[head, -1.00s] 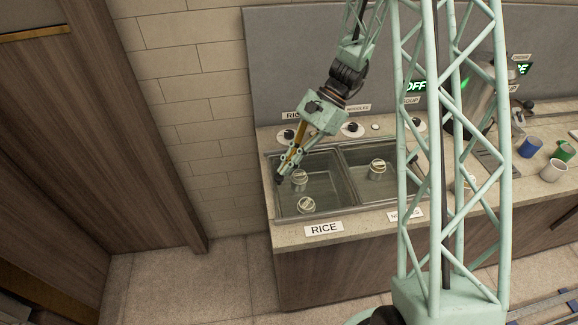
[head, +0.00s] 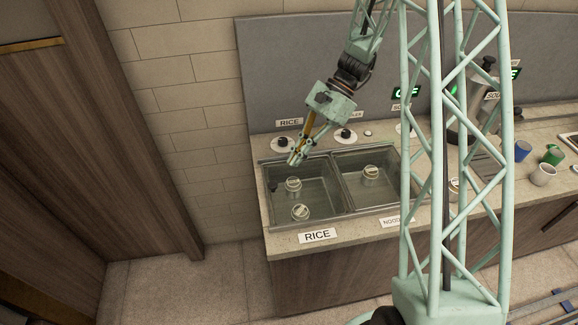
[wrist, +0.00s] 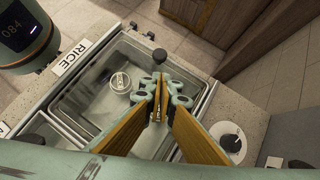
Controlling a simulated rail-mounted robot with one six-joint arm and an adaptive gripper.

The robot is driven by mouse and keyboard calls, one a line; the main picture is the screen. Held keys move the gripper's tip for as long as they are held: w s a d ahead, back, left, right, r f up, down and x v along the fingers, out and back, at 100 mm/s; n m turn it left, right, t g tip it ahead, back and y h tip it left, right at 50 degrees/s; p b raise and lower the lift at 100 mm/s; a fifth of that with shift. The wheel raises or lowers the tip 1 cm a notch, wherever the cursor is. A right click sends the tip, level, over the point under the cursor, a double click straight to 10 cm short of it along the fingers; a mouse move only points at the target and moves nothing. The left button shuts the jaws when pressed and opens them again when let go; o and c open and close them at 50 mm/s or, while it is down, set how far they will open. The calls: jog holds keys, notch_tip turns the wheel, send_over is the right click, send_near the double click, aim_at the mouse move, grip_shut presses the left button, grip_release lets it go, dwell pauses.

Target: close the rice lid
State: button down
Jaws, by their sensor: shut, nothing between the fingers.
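The rice well (head: 267,200) is the left of two sunken metal wells, behind the RICE label (head: 317,236). Two round silver pieces show in it in the head view, a rear one (head: 293,185) and a front one (head: 300,212). One silver piece (wrist: 120,82) shows in the wrist view. I cannot clearly make out a separate lid or its position.
The noodle well (head: 348,211) adjoins on the right, with a silver piece (head: 371,173) in it. Dials (head: 282,143) sit behind the wells, below a grey back panel (head: 300,70). Cups, one blue (head: 522,150), stand far right. Open floor lies at the left front.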

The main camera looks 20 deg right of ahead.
jog(key=v, duration=0.6)
jog(key=shift+p, duration=0.3)
jog(key=shift+w+d, duration=0.1)
jog(key=shift+d, duration=0.05)
jog(key=shift+r, duration=0.15)
jog(key=s+a+r+n+t+h, duration=0.1)
jog(key=s+a+r+n+h, duration=0.15)
jog(key=s+r, duration=0.6)
jog(key=s+a+r+n+t+h, duration=0.1)
jog(key=s+a+r+n+h, duration=0.25)
jog(key=r, duration=0.85)
jog(key=s+r+n+t+h, duration=0.1)
jog(key=s+r+n, duration=0.3)
jog(key=s, duration=0.8)
jog(key=s+r+n+t+b, duration=0.1)
jog(key=s+r+n+t, duration=0.2)
jog(key=s, duration=0.9)
jog(key=shift+a+r+n+t+h, duration=0.35)
jog(key=shift+r+n, duration=0.25)
jog(key=shift+r, duration=0.3)
